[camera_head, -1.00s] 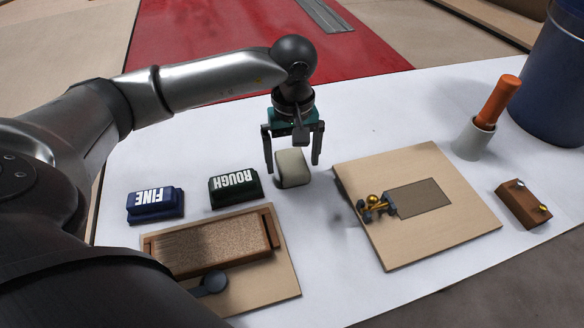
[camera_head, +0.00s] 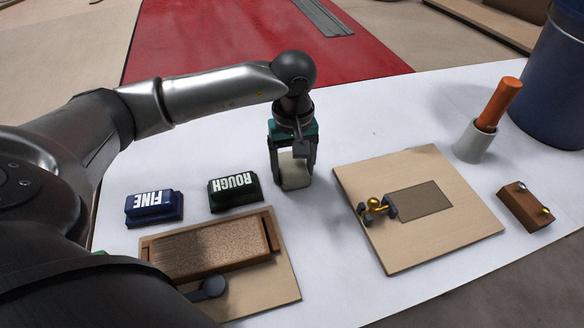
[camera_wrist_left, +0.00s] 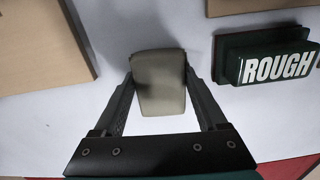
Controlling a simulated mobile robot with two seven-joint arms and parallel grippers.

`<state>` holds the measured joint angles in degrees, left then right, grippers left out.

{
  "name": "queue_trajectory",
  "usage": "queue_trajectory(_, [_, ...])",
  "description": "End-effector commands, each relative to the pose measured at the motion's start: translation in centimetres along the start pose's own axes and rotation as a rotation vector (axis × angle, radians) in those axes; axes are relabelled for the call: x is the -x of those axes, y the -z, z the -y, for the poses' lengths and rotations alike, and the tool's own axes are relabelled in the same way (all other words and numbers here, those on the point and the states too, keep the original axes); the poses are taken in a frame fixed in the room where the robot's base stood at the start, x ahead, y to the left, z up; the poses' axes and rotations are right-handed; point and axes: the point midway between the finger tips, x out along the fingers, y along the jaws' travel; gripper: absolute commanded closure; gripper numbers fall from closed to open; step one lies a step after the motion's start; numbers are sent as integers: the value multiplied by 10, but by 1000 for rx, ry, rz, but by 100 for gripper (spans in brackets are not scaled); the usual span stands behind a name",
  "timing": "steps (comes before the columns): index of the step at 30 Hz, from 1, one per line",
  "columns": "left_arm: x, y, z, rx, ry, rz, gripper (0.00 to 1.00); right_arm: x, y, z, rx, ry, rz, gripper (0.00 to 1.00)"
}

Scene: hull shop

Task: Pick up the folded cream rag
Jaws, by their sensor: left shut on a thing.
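The folded cream rag (camera_head: 294,174) stands on the white table between the fingers of my left gripper (camera_head: 294,178) in the head view. The fingers are shut on its two sides. In the left wrist view the rag (camera_wrist_left: 160,84) sits between the two fingertips (camera_wrist_left: 160,85), with a finger against each side. I cannot tell any gap between the rag and the table. My right gripper is not in either view.
A green ROUGH block (camera_head: 234,191) and a blue FINE block (camera_head: 154,208) lie left of the rag. A brown block on a board (camera_head: 283,283) is in front. A board with a clamp (camera_head: 465,225) is at right, then a grey cup (camera_head: 472,142) with an orange handle (camera_head: 499,103).

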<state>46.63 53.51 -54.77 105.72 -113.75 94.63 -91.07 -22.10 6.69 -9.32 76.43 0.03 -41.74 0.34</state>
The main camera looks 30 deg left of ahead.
Motion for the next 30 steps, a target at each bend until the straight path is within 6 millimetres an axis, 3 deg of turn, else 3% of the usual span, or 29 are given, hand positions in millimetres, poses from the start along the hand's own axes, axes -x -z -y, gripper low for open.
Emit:
queue_trajectory(1, [0,0,0,0,0,0,58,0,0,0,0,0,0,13])
queue_trajectory(7, [0,0,0,0,0,-1,80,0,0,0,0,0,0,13])
queue_trajectory(20, [8,1,0,1,-2,-2,81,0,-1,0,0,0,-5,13])
queue_trajectory(25, [26,1,0,1,-2,-2,81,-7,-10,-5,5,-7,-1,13])
queue_trajectory(30, [63,1,-1,1,-5,-5,81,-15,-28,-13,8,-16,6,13])
